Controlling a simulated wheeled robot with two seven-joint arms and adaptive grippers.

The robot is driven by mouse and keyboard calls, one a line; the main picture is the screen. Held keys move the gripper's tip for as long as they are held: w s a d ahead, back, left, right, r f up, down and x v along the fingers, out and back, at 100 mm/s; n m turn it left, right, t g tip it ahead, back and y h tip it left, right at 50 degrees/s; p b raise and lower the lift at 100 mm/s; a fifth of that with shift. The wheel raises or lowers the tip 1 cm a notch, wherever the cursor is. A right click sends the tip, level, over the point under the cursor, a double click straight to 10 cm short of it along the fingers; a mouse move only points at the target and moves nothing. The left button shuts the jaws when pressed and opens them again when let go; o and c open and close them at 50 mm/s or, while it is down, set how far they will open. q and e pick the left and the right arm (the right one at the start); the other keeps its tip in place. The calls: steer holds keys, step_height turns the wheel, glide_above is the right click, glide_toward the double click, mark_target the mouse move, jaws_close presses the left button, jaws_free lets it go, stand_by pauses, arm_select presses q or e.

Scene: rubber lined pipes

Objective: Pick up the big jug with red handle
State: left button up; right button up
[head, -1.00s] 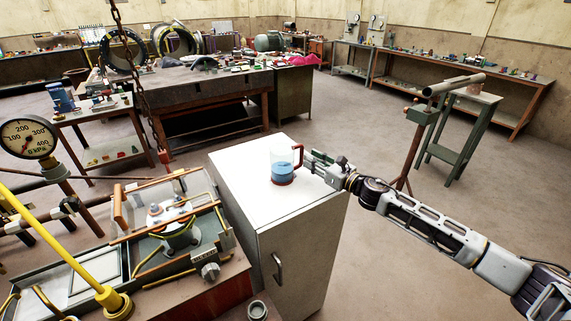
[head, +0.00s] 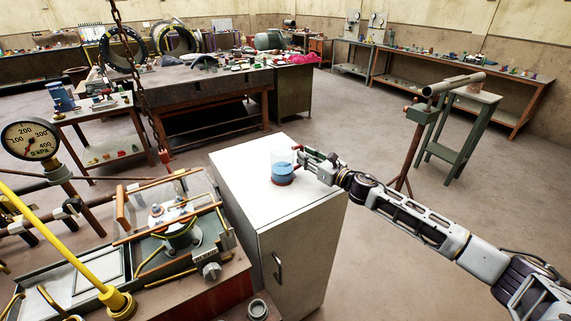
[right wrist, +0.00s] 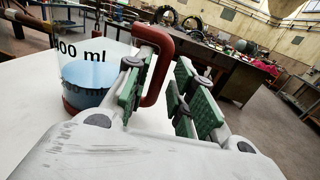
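The big jug (head: 283,170) is clear with blue liquid and a red base, and stands upright on the white cabinet top. In the right wrist view the jug (right wrist: 88,75) shows "ml" markings and a red handle (right wrist: 158,50). My right gripper (head: 303,161) is at the handle side of the jug. In the right wrist view its green-padded fingers (right wrist: 163,90) are apart, with the handle between them and a gap on the right side. In the head view the gripper mostly hides the handle. My left gripper is in no view.
The white cabinet (head: 240,185) has free room on its top around the jug. A bench with a glass-covered device (head: 175,225) and a yellow pipe (head: 60,255) stands at the left. A hanging chain (head: 140,75) is behind. A pipe stand (head: 415,140) is at the right.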

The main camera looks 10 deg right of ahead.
steer(key=shift+p+x, duration=0.3)
steer(key=shift+x, duration=1)
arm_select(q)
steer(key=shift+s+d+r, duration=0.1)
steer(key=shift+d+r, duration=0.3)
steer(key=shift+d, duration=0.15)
arm_select(e)
steer(key=shift+w, duration=0.1)
jaws_close()
steer(key=shift+r, duration=0.1)
